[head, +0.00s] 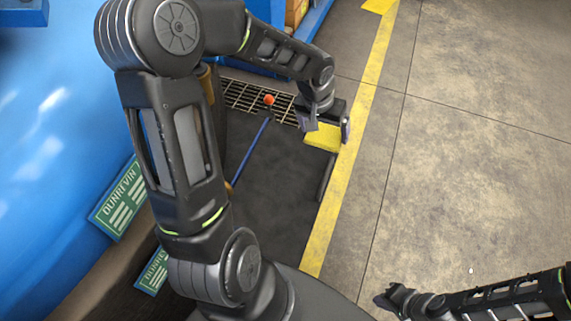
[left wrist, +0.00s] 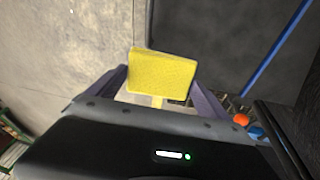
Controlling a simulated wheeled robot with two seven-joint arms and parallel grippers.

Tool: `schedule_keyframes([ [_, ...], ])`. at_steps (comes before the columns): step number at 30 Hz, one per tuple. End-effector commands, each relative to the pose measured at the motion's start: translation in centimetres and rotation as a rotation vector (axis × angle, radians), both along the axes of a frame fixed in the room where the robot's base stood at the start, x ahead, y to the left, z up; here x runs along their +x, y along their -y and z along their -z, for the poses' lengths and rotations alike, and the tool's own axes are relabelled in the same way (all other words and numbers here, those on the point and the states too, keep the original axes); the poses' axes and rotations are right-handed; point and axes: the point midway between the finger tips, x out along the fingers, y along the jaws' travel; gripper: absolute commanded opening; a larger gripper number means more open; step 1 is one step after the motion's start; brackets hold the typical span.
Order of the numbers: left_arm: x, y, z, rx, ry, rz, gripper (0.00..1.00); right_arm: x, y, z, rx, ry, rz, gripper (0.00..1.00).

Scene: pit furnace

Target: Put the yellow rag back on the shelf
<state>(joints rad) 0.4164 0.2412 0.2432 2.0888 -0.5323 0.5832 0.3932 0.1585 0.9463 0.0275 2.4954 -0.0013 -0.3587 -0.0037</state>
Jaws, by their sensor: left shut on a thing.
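The yellow rag (head: 323,138) is a flat, folded piece. My left gripper (head: 328,122) is shut on it, and the rag sticks out below the fingers in the head view. In the left wrist view the rag (left wrist: 162,75) sits between the two fingers of my left gripper (left wrist: 162,90). My right gripper (head: 390,298) is low in the head view, far from the rag, and the picture does not show whether its fingers are apart. I cannot make out the shelf for certain.
A yellow floor line (head: 345,200) runs beside a dark mat (head: 275,190). A metal grating (head: 245,98), a blue bar (head: 250,150) and an orange-red knob (head: 269,99) are near my left arm. A big blue body (head: 60,100) fills the left. The concrete floor (head: 470,150) at right is clear.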

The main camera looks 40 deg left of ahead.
Motion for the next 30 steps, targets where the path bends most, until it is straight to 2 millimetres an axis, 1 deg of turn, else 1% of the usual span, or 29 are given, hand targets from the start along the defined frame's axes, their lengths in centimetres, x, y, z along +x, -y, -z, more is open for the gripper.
schedule_keyframes([
  [1,-1.2,-1.1,-0.3,0.012,-0.041,-0.017,0.58,0.0,0.0,0.1,0.000,0.000,0.000,0.00],
  [6,-5.8,-4.1,-1.6,0.042,-0.181,-0.067,0.58,0.0,0.0,0.3,0.000,0.000,0.000,0.00],
  [10,-8.1,-5.4,-2.5,0.050,-0.238,-0.092,0.58,0.0,0.0,0.4,0.000,0.000,0.000,0.00],
  [14,-8.7,-5.7,-2.8,0.050,-0.253,-0.097,0.58,0.0,0.0,0.4,0.000,0.000,0.000,0.00],
  [20,-8.7,-5.7,-2.8,0.049,-0.253,-0.096,0.58,0.0,0.0,0.4,0.000,0.000,0.000,0.00],
  [23,-8.7,-5.7,-2.4,0.049,-0.253,-0.096,0.58,0.0,0.0,0.4,0.000,0.000,0.000,0.00],
  [26,-8.7,-5.7,-1.2,0.049,-0.256,-0.097,0.58,0.0,0.0,0.7,0.000,0.000,0.000,0.00],
  [30,-8.8,-5.6,1.5,0.048,-0.257,-0.095,0.58,0.0,0.0,1.2,0.000,0.000,0.000,0.00],
])
